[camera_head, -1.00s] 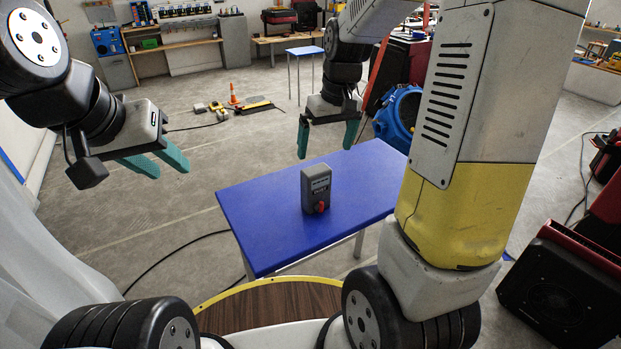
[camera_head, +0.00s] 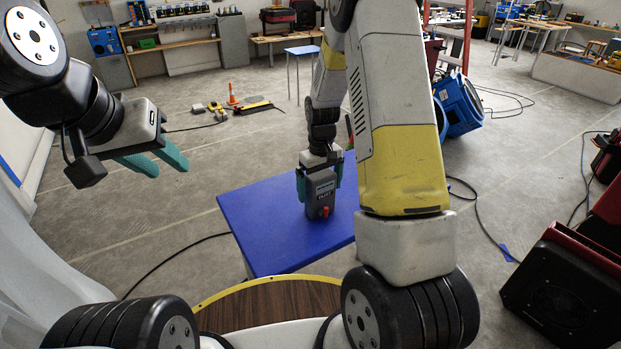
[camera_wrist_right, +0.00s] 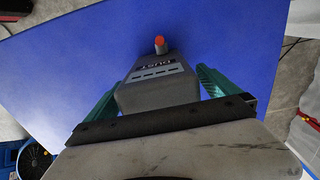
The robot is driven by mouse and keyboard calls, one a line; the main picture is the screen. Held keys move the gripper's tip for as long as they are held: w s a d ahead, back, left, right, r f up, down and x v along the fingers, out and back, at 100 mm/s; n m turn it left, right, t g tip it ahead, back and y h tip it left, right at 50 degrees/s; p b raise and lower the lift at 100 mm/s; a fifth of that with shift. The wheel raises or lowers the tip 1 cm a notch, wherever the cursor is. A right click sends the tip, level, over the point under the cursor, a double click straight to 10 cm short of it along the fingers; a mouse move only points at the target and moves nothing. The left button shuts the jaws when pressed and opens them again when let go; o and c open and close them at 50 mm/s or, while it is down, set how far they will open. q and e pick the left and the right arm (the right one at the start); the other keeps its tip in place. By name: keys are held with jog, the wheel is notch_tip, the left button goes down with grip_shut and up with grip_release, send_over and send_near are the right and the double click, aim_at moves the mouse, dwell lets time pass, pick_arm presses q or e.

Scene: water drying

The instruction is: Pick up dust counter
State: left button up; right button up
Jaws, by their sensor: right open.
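The dust counter (camera_head: 321,192) is a small grey box with a red knob, standing upright on the blue table (camera_head: 262,232). My right gripper (camera_head: 320,182) is lowered over it from behind, with one teal finger on each side. In the right wrist view the dust counter (camera_wrist_right: 158,80) lies between the fingers of the right gripper (camera_wrist_right: 155,85), which look open with gaps beside the box. My left gripper (camera_head: 155,162) is in the air to the left, away from the table, its teal fingers apart and empty.
My right arm covers the table's right side. A blue round machine (camera_head: 460,105) stands on the floor beyond the arm. A dark red-edged box (camera_head: 565,290) is at the lower right. A cable (camera_head: 175,262) runs over the floor left of the table.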

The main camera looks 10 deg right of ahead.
jog(key=shift+f, duration=0.65)
jog(key=c, duration=1.6)
jog(key=shift+c, duration=0.2)
